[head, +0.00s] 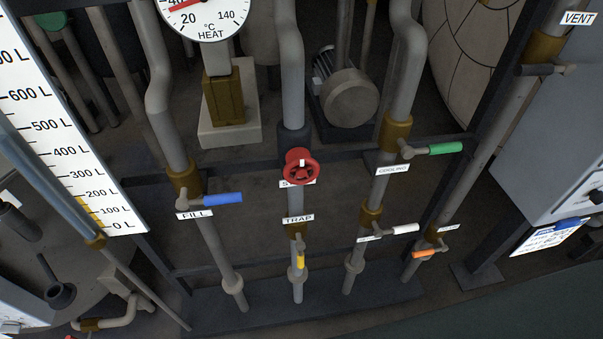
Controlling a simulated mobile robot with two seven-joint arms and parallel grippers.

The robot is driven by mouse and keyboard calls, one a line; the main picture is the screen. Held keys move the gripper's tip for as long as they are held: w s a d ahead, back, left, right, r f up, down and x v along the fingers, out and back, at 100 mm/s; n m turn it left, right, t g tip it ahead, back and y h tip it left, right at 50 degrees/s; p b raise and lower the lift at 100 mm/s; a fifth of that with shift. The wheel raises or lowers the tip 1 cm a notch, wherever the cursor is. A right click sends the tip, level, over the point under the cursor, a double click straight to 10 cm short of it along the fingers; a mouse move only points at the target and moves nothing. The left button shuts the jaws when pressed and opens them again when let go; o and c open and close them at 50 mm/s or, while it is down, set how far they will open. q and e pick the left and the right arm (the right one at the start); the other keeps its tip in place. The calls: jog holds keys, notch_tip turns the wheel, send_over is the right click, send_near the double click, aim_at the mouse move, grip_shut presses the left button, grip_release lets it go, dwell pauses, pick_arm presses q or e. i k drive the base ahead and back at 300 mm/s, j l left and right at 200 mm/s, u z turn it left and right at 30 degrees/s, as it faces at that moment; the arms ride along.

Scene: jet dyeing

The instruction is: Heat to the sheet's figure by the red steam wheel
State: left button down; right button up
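The red steam wheel (301,168) sits on the middle grey pipe, with a white mark at its top. A label behind it is mostly hidden by the wheel. The heat dial (209,12) is cut off by the top edge; it shows 20, 140, °C and HEAT, with a red pointer at its upper left near 40. A sheet (549,236) with a blue top hangs at the right; its writing is too small to read. Neither of my grippers shows in the head view.
Around the wheel are a blue FILL lever (222,199), a yellow TRAP lever (300,261), a green COOLING lever (445,148), a white lever (405,228) and an orange lever (424,254). A litre scale (70,140) stands left. A VENT label (578,18) is upper right.

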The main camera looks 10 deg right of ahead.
aim_at(299, 161)
jog(key=k+l+z, duration=0.35)
jog(key=l, duration=0.5)
jog(key=k+l+z, duration=0.1)
jog(key=l+z, duration=0.25)
jog(key=l, duration=0.55)
jog(key=l+z, duration=0.35)
jog(key=l, duration=0.6)
jog(key=u, duration=2.1)
